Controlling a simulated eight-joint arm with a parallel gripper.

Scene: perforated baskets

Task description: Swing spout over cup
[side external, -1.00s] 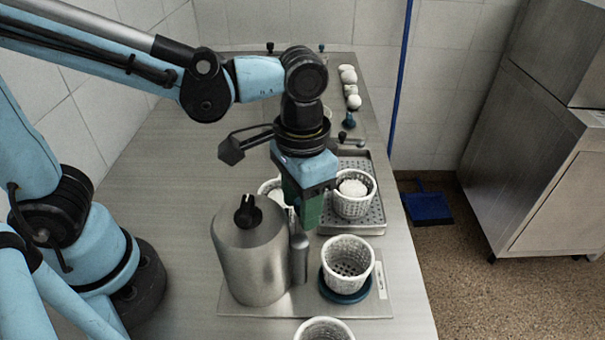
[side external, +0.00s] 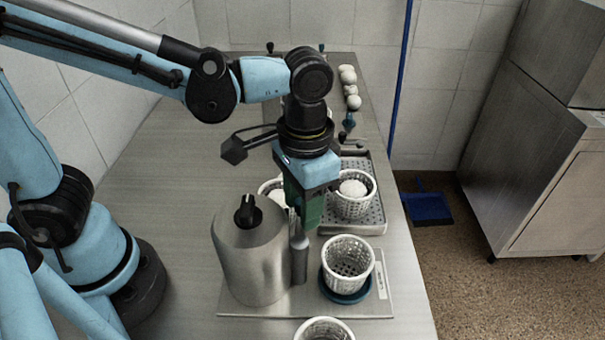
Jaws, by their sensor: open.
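A steel canister (side external: 250,262) with a black knob on top stands on a metal plate at the front. A short grey upright piece (side external: 299,258), perhaps part of the spout, stands against its right side, with its top close below my gripper. A white perforated basket (side external: 348,258), the likely cup, sits upright and empty on a blue round base (side external: 346,289) to the right. My gripper (side external: 306,222) points down between canister and basket, its green fingers beside the spout area. It is open. Contact with the spout cannot be told; the fingers hide part of it.
Another basket (side external: 353,205) with a white round item stands on a perforated steel tray (side external: 374,218) behind. A basket (side external: 271,190) is partly hidden behind my gripper. Another basket rim (side external: 324,330) shows at the front edge. White round items (side external: 350,88) line the back right. The left counter is clear.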

